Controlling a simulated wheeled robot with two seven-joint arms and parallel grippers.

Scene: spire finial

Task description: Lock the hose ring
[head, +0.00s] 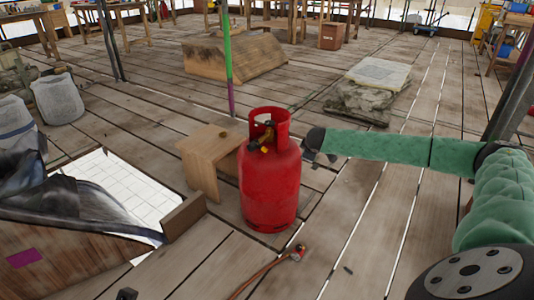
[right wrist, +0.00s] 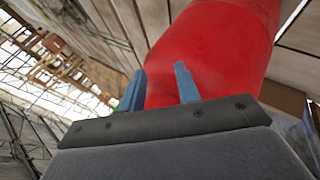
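A red gas bottle (head: 270,190) stands upright on the plank floor in the middle of the head view. Its valve (head: 265,138), with a yellow part, shows inside the collar. A brown hose (head: 262,274) lies on the floor in front, with a red and metallic end fitting (head: 297,252); I cannot make out the ring on it. My right gripper (head: 311,156) is beside the bottle's right side. In the right wrist view its two blue fingers (right wrist: 159,84) are apart with nothing held, and the red bottle (right wrist: 205,50) fills the space beyond. I cannot tell whether they touch it. My left gripper is not in view.
A small wooden stool (head: 207,155) stands just left of the bottle. A green and purple pole (head: 228,62) rises behind it. A wooden ramp-like block (head: 230,55) and a stacked slab (head: 375,85) lie farther back. The floor right of the hose is mostly clear.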

